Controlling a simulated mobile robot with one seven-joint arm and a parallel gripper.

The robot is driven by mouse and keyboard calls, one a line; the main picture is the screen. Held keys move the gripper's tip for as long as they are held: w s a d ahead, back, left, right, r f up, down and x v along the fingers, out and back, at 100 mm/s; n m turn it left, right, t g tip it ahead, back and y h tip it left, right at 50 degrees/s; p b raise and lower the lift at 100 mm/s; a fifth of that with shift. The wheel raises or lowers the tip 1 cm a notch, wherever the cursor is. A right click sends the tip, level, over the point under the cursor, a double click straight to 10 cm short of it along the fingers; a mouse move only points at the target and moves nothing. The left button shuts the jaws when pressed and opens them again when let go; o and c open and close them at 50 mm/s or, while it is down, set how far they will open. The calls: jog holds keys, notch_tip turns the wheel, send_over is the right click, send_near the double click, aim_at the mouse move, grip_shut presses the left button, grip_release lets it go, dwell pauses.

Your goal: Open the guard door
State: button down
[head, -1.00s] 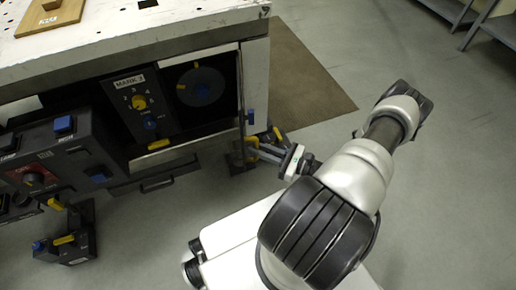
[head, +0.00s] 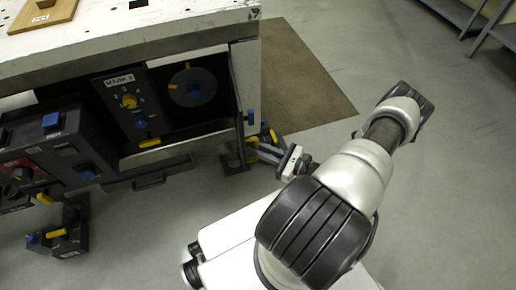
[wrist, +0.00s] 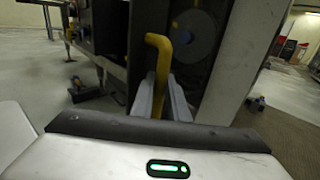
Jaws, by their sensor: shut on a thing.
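My gripper (head: 259,147) is at the right front corner of the machine, low beside its opening. In the wrist view its two grey fingers (wrist: 165,100) are shut on a yellow hooked handle (wrist: 157,62), whose bent top stands above them. A dark upright panel (head: 236,98) at the right side of the opening, seen nearly edge-on, appears to be the guard door. How the handle joins it is hidden.
A control box (head: 50,150) with blue buttons stands at the left, with a pedal-like unit (head: 60,240) on the floor below. The floor to the right is open, with a brown mat (head: 300,85).

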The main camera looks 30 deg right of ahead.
jog(key=shift+w+d+r, duration=0.2)
jog(key=shift+w+d, duration=0.05)
jog(key=shift+w, duration=0.2)
jog(key=c, duration=1.7)
grip_release()
jog(key=shift+c, duration=0.2)
jog(key=shift+a+f, duration=0.1)
jog(key=shift+a, duration=0.05)
jog(key=shift+s, duration=0.15)
jog(key=p+v, duration=0.1)
jog(key=v, duration=1.6)
jog(key=shift+s, duration=0.2)
